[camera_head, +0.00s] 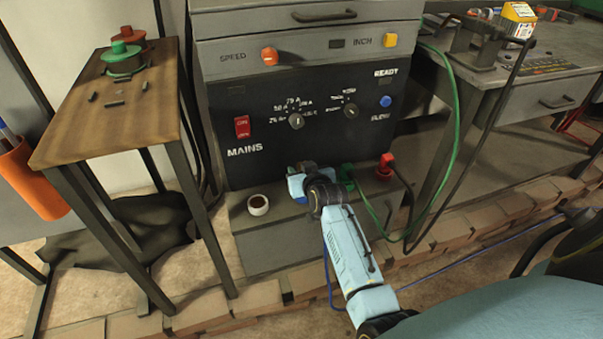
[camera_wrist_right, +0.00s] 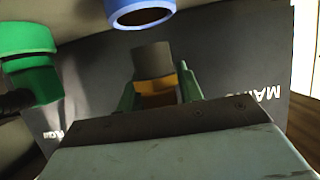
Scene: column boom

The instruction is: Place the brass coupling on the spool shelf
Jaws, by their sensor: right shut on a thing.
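My right gripper (camera_head: 299,182) is low in front of the machine's dark panel, just left of the green plug. In the right wrist view its green fingers (camera_wrist_right: 158,88) are shut on a short piece with a brass-orange body and a dark grey end, which I take as the brass coupling (camera_wrist_right: 157,86). In the head view I cannot make the coupling out clearly behind the hand. The spool shelf (camera_head: 88,140), a brown wooden top on dark legs, stands at the left with a green spool (camera_head: 124,60) and a red spool (camera_head: 128,35) at its back. My left gripper is not in view.
Small dark pieces (camera_head: 114,103) lie mid-shelf; its front is bare. A white ring-shaped roll (camera_head: 258,205) sits on the grey ledge. The green plug (camera_head: 348,173) and red plug (camera_head: 385,166) carry cables. A blue ring (camera_wrist_right: 140,12) is close above the coupling in the wrist view.

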